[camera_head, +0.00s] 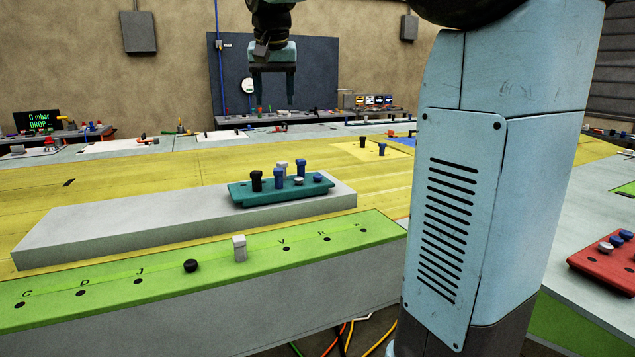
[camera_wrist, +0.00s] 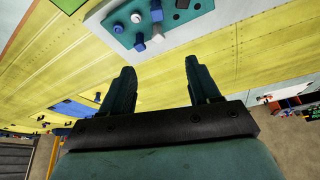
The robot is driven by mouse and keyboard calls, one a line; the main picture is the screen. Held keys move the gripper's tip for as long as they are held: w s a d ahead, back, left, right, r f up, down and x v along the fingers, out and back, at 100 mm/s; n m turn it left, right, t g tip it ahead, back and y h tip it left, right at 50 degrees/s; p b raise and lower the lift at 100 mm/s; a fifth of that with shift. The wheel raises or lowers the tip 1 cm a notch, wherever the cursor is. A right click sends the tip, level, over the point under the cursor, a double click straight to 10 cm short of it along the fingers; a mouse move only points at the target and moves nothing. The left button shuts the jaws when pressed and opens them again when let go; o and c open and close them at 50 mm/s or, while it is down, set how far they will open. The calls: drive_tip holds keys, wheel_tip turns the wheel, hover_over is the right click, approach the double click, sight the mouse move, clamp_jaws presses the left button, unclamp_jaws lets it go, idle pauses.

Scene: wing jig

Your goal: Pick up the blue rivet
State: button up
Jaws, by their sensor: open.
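A teal tray (camera_head: 246,201) sits on a long grey block and holds several rivets. Two upright blue rivets stand in it, one at the front middle (camera_head: 279,180) and one behind to its right (camera_head: 300,169); a low blue-topped piece (camera_head: 318,177) is at the right end. A black rivet (camera_head: 256,182) and a pale rivet (camera_head: 283,166) stand beside them. My gripper (camera_head: 274,103) is open and empty, pointing down, high above and beyond the tray. In the wrist view the open fingers (camera_wrist: 159,68) show below the tray (camera_wrist: 197,8), apart from the blue rivets (camera_wrist: 140,42).
The grey block (camera_head: 110,228) lies on the yellow wing surface. A green strip (camera_head: 60,290) in front carries a black rivet (camera_head: 190,266) and a pale rivet (camera_head: 239,248). My blue-grey column hides part of the right side.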

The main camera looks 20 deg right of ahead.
drive_tip(key=shift+c, duration=0.2)
idle(0.3)
drive_tip(key=n+g+y, duration=0.1)
drive_tip(key=n+g, duration=0.3)
drive_tip(key=n, duration=0.2)
hover_over(318, 175)
drive_tip(key=f, duration=1.6)
drive_tip(key=shift+a+f, duration=0.15)
drive_tip(key=shift+a, duration=0.05)
drive_tip(key=shift+w+d+f, duration=0.1)
drive_tip(key=shift+f, duration=1.25)
drive_tip(key=shift+d+f, duration=0.1)
drive_tip(key=shift+f, duration=1.2)
clamp_jaws()
drive_tip(key=shift+r, duration=0.1)
